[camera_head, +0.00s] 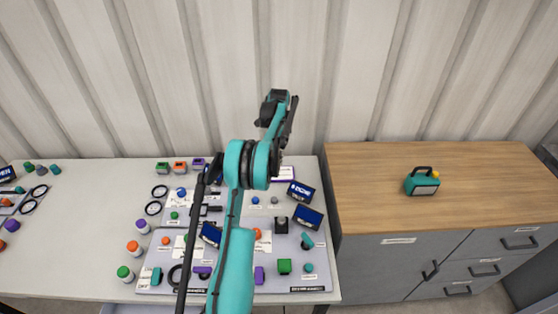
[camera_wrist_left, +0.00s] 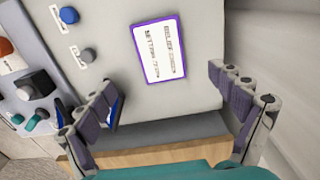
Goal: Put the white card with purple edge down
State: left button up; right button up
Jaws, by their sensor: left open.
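The white card with purple edge (camera_wrist_left: 158,52) lies flat on the pale table top (camera_wrist_left: 200,20) in the left wrist view, printed side up. In the head view it shows partly at the table's back right (camera_head: 284,173), beside my arm. My left gripper (camera_wrist_left: 163,92) is open and empty. Its fingers spread to either side above the table, apart from the card. In the head view my teal left arm rises over the table and hides part of it; the fingers are hard to make out there. My right gripper is not in view.
A grey board (camera_head: 160,288) with several coloured knobs, bottles and small blue-screened displays (camera_head: 307,217) fills the table's right part. A wooden-topped cabinet (camera_head: 375,180) with a teal lantern (camera_head: 421,184) stands to the right. A corrugated wall (camera_head: 400,60) runs behind.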

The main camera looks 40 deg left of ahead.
pick_arm(q)
jog(key=s+d+r+n+t+y, duration=0.15)
jog(key=s+d+r, duration=0.25)
jog(key=d+r, duration=0.55)
jog(key=s+d+r+n+t+h, duration=0.1)
jog(key=s+d+r+n+t, duration=0.2)
jog(key=d+r, duration=0.7)
jog(key=s+d+f+n+t, duration=0.1)
jog(key=s+d+f+n, duration=0.1)
jog(key=s+d, duration=0.6)
jog(key=s+d+f+n+t, duration=0.1)
jog(key=s+d+f+n, duration=0.2)
jog(key=s+d, duration=0.6)
jog(key=s, duration=0.5)
jog(key=shift+f+t, duration=0.35)
jog(key=shift+f, duration=0.05)
jog(key=shift+n, duration=0.25)
